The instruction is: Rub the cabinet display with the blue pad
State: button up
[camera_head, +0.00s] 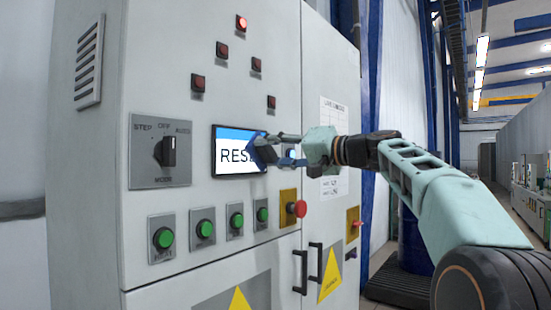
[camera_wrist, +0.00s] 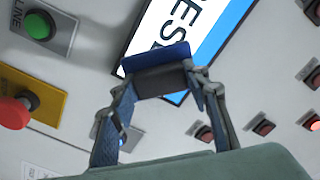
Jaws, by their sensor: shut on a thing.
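The cabinet display (camera_head: 232,152) is a screen with a blue band on top and large letters beginning "RES"; its right part is hidden by my gripper. It also shows in the wrist view (camera_wrist: 210,25), tilted. My gripper (camera_head: 275,150) is in front of the display's right edge. In the wrist view my gripper (camera_wrist: 162,92) is shut on the blue pad (camera_wrist: 155,58), a blue block with a dark grey back. The pad overlaps the display's edge in that view. I cannot tell whether it touches the screen.
A mode knob (camera_head: 168,152) is left of the display. Several green buttons (camera_head: 205,229) and a red emergency button (camera_head: 297,208) lie below. Red lamps (camera_head: 222,50) are above. Door handles (camera_head: 304,272) stick out lower right. The aisle at far right is open.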

jog(key=shift+s+a+b, duration=0.5)
jog(key=shift+s+a, duration=0.15)
jog(key=shift+s, duration=0.1)
jog(key=shift+s+a+b, duration=0.7)
jog(key=shift+s+b, duration=0.1)
jog(key=shift+s, duration=0.15)
jog(key=shift+s+a+b, duration=0.75)
jog(key=shift+s, duration=0.25)
jog(key=shift+s+a+b, duration=0.7)
jog(key=shift+s+b, duration=0.1)
jog(key=shift+s, duration=0.15)
jog(key=b+v, duration=0.2)
jog(key=v, duration=0.4)
jog(key=shift+b, duration=0.35)
jog(key=shift+d, duration=0.15)
jog(key=shift+b+v, duration=0.55)
jog(key=shift+v, duration=0.85)
